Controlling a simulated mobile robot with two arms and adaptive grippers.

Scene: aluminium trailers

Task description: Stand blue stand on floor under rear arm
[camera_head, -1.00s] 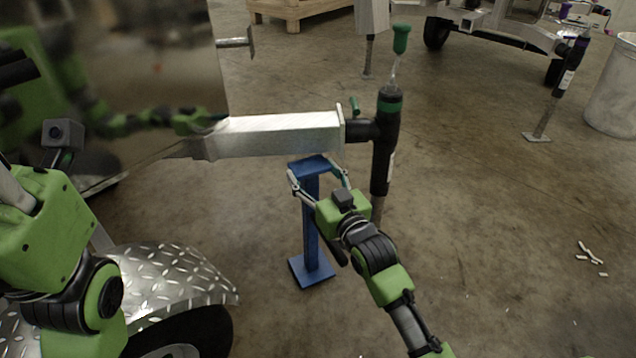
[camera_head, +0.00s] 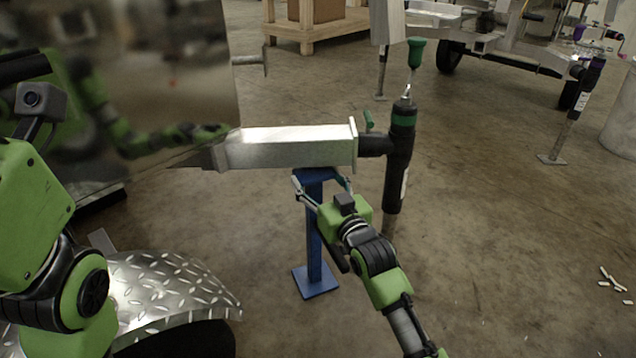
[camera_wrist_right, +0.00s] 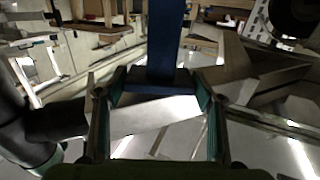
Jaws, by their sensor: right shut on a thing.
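The blue stand (camera_head: 313,240) is upright in the head view, its square base (camera_head: 316,284) low over the concrete floor. I cannot tell whether the base touches the floor. My right gripper (camera_head: 322,190) is shut on the stand just below its top plate (camera_head: 316,174). The top plate is at the lower edge of the rear arm (camera_head: 290,147), near its free end; any gap is unclear. The wrist view shows the stand's blue post (camera_wrist_right: 165,40) and plate between my fingers, with the pale metal beam beyond. My left gripper is out of view.
A black jack (camera_head: 399,160) with a green-handled tool (camera_head: 415,55) stands at the arm's end, close to my right gripper. A diamond-plate fender (camera_head: 170,290) is at lower left. Another trailer (camera_head: 500,45) is behind. The floor at right is mostly clear.

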